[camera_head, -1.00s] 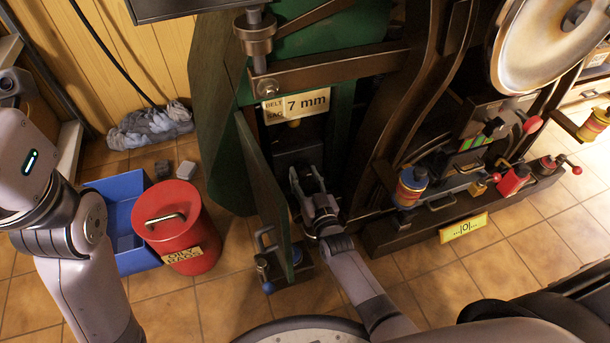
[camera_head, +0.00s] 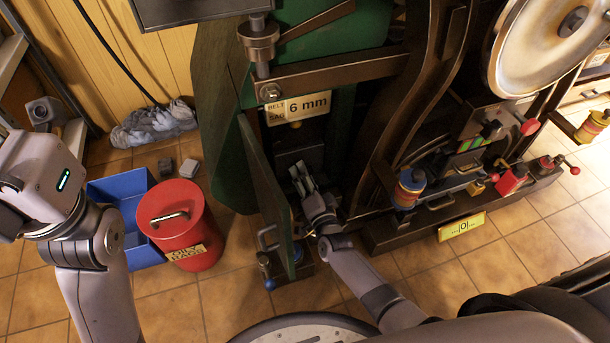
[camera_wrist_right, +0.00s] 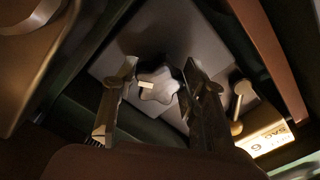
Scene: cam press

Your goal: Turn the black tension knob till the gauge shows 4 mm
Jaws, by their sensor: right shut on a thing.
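The black tension knob (camera_wrist_right: 160,82), star-shaped with a pale mark on its face, shows in the right wrist view on a dark block. My right gripper (camera_wrist_right: 158,70) has a finger on each side of it and is shut on it. In the head view my right gripper (camera_head: 300,174) reaches into the opening beside the green door, where the knob is hidden. The belt sag gauge (camera_head: 298,107) above reads 6 mm; its plate also shows tilted in the wrist view (camera_wrist_right: 266,139). My left gripper does not show; only its arm is at the left.
The open green door (camera_head: 262,185) stands just left of my right gripper. A red oily rags bin (camera_head: 178,208) and a blue crate (camera_head: 105,190) are on the floor at the left. The machine's curved dark frame (camera_head: 425,95) is close on the right.

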